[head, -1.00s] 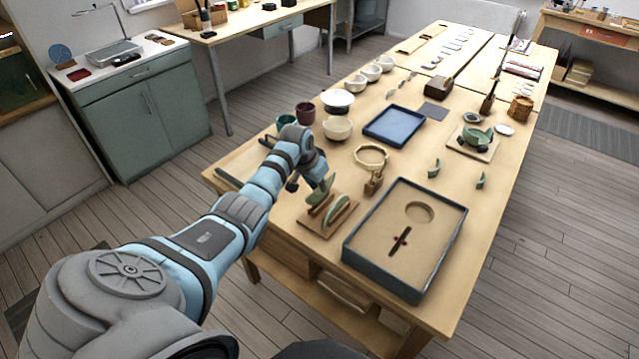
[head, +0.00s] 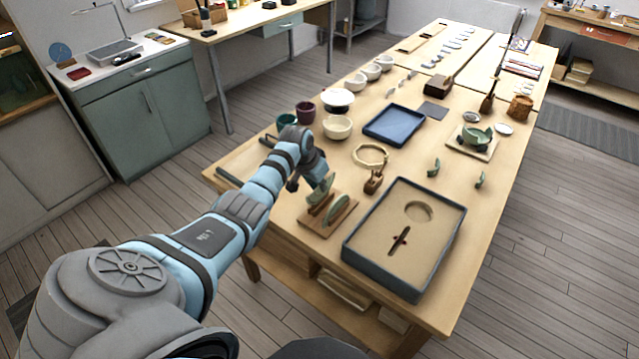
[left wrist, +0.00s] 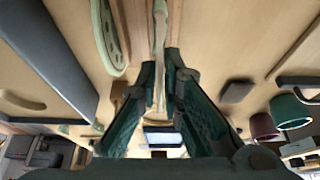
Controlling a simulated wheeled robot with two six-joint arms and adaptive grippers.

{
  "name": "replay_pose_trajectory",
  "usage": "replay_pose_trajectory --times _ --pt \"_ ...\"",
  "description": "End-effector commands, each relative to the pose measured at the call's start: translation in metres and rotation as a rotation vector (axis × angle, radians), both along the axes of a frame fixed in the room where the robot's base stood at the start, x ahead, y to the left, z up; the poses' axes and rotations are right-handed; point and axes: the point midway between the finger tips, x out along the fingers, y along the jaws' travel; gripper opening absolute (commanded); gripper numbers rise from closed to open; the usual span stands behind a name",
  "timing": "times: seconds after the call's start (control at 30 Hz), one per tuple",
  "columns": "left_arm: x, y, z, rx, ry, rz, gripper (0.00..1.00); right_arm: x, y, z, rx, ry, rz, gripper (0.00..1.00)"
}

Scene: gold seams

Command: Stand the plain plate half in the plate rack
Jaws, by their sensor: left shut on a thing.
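The plate rack (head: 318,224) is a small brown wooden stand at the near left part of the table, beside the sand tray. My left gripper (head: 314,178) is just behind it, shut on a green plate half (head: 321,191). That half is upright over the rack's left side, its lower edge at the rack; I cannot tell whether it is seated. In the left wrist view the held half (left wrist: 159,35) shows edge-on between the fingers (left wrist: 158,88). Another green plate half (head: 338,209) stands in the rack to its right, also seen in the left wrist view (left wrist: 108,38). My right gripper is out of view.
A dark-rimmed sand tray (head: 352,258) stands close right of the rack. A wooden block (head: 373,181) and a ring (head: 357,150) lie behind it. Cups and bowls, including a cream bowl (head: 338,128), stand beyond the gripper. Two small green shards (head: 433,168) lie farther right.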

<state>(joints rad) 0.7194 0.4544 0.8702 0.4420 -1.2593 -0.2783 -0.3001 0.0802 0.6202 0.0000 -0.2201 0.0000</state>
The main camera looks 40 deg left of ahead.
Motion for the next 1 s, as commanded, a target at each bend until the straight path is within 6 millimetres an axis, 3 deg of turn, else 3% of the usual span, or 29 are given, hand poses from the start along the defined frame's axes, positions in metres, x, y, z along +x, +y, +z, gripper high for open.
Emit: replay_pose_trajectory --times 1.0 --pt "0.000 0.000 -0.013 0.000 0.000 0.000 0.00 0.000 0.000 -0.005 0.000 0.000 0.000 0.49"
